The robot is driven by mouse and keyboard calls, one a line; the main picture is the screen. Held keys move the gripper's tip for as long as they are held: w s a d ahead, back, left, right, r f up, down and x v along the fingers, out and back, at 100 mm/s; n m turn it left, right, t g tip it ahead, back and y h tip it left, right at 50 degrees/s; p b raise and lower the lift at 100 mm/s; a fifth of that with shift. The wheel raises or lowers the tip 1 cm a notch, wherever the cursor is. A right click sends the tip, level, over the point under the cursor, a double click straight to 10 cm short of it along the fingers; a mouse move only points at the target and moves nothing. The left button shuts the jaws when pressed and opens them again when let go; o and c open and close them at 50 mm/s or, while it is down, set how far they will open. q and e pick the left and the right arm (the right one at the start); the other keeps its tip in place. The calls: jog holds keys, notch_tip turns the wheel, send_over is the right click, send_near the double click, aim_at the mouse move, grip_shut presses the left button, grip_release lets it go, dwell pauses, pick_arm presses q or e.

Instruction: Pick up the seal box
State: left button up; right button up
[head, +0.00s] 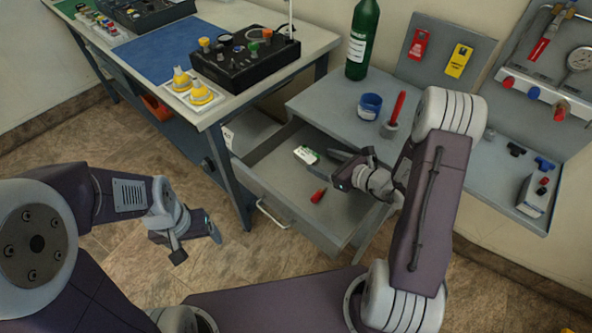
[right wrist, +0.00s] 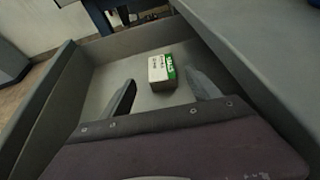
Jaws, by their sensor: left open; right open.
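The seal box (head: 306,155), a small white and green carton, lies in the open grey drawer (head: 262,192). In the right wrist view the seal box (right wrist: 161,70) sits on the drawer floor beyond and between my fingertips, with a gap on both sides. My right gripper (head: 340,168) is open and reaches into the drawer from the right; it also shows in the right wrist view (right wrist: 163,88). It does not hold the box. My left gripper (head: 196,244) is open and empty, out over the floor left of the drawer.
A red object (head: 318,195) lies in the drawer near the box. The drawer walls and the grey worktop (head: 325,100) bound the space. A green bottle (head: 362,40), a blue cup (head: 370,106) and a red-handled tool (head: 395,112) stand on the worktop. A workbench (head: 318,40) stands left.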

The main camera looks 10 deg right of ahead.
aim_at(308, 155)
jog(key=shift+s+d+f, duration=0.1)
jog(key=shift+d+f, duration=0.05)
jog(key=shift+d, duration=0.25)
jog(key=shift+a, duration=0.1)
jog(key=b+x, duration=0.1)
jog(key=x, duration=0.8)
jog(key=shift+r, duration=0.2)
jog(key=c, duration=1.4)
jog(key=shift+c, duration=0.2)
